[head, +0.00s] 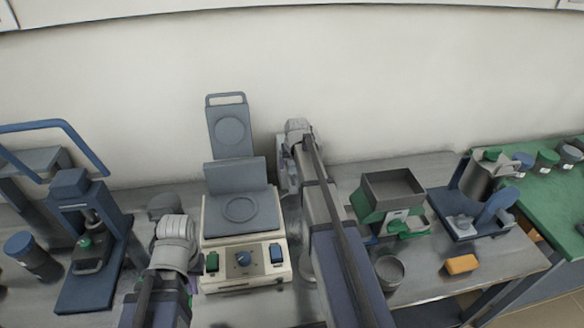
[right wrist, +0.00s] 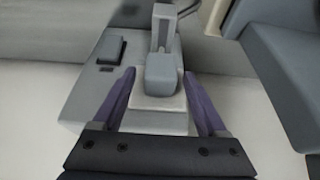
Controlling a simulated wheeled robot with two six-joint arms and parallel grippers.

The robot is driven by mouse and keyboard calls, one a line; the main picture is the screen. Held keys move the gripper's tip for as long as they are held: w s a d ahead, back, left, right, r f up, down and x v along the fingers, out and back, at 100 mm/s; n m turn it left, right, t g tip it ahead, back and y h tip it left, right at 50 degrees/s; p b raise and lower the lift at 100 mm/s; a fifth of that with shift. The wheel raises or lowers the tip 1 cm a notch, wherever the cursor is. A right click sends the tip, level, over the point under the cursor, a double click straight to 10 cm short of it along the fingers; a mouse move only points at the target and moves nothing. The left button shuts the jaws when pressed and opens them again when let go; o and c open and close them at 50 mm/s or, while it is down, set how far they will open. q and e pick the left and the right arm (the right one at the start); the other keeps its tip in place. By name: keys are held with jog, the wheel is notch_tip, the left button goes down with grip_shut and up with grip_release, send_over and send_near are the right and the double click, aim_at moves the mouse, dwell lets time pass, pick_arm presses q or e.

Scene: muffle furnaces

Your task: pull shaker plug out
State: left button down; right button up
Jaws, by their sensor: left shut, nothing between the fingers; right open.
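In the right wrist view a grey plug-like block (right wrist: 160,72) sits on a grey housing (right wrist: 85,85), with a lighter base under it. The fingers of my right gripper (right wrist: 158,84) are open, one on each side of the block; I cannot tell whether they touch it. In the head view my right arm reaches to the back, right of a beige machine (head: 242,250) with a grey platform; its fingers and the plug are hidden there. My left gripper (head: 165,205) is shut and empty, left of the beige machine, its fingertips partly hidden by its wrist.
A dark switch (right wrist: 110,47) is on the housing beside the block. A blue press (head: 85,240) stands left. A green hopper device (head: 390,195), a grey cup (head: 390,270) and an orange block (head: 461,264) are right of my right arm. The wall is close behind the bench.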

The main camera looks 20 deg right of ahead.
jog(key=shift+c, duration=0.3)
grip_shut()
dwell(1.1)
